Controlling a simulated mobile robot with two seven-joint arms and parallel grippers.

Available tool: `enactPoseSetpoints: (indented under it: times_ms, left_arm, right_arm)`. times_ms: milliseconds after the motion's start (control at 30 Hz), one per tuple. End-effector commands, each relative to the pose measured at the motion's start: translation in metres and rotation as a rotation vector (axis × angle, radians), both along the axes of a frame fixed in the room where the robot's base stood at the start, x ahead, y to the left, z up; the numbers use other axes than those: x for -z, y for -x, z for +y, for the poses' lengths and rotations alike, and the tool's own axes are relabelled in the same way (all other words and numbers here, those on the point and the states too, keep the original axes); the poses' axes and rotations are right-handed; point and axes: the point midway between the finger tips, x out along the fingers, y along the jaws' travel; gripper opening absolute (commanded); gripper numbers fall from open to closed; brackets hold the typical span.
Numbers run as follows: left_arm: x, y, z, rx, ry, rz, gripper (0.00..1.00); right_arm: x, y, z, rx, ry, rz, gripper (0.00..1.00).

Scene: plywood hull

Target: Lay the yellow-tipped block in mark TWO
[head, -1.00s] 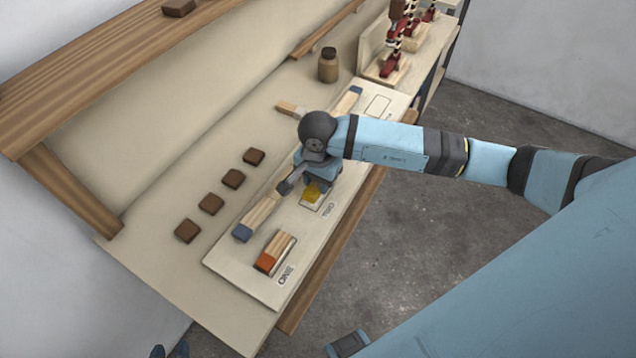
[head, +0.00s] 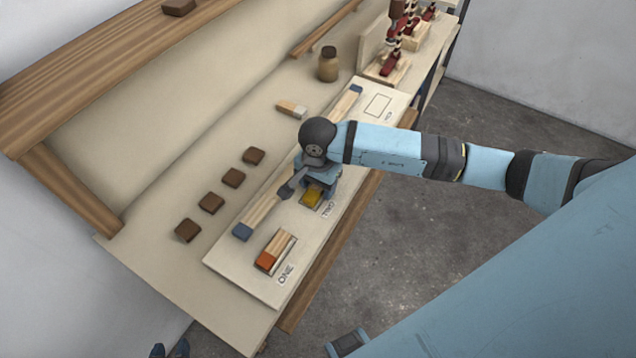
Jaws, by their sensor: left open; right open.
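The yellow-tipped block (head: 313,196) shows only its yellow end; the rest is hidden under my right gripper (head: 309,187). The yellow end is at the outline of mark TWO (head: 305,206), and I cannot tell whether the block lies fully inside it. My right gripper is open over the block, with one dark finger showing on its left side. My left gripper (head: 169,351) is open, only its fingertips showing at the bottom edge, away from the board.
The pale board (head: 236,270) also bears an orange-tipped block (head: 276,247) at mark ONE and a long blue-ended piece (head: 258,216). Several brown squares (head: 211,203) lie left of it.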

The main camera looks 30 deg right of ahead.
Motion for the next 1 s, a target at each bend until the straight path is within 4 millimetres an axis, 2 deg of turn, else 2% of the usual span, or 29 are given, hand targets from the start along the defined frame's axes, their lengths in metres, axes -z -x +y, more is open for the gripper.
enactPoseSetpoints:
  times_ms: [167, 400, 533, 700, 1000]
  left_arm:
    - [0.004, -0.001, 0.0, 0.0, 0.001, -0.004, 0.43]
    - [0.014, 0.0, 0.0, 0.0, -0.001, 0.002, 0.43]
    - [0.018, 0.001, 0.0, 0.0, -0.001, 0.005, 0.43]
    - [0.02, 0.001, 0.0, 0.0, -0.001, 0.005, 0.43]
    - [0.017, 0.0, 0.0, 0.0, 0.0, 0.001, 0.43]
  right_arm:
    - [-0.03, -0.002, -0.001, -0.001, 0.001, -0.005, 0.57]
    - [-0.082, -0.002, 0.0, -0.001, -0.001, -0.005, 0.57]
    - [-0.104, -0.001, 0.0, -0.001, 0.0, -0.004, 0.57]
    - [-0.118, -0.001, 0.0, 0.0, 0.0, -0.002, 0.57]
    - [-0.121, 0.0, 0.0, 0.0, -0.001, -0.001, 0.57]
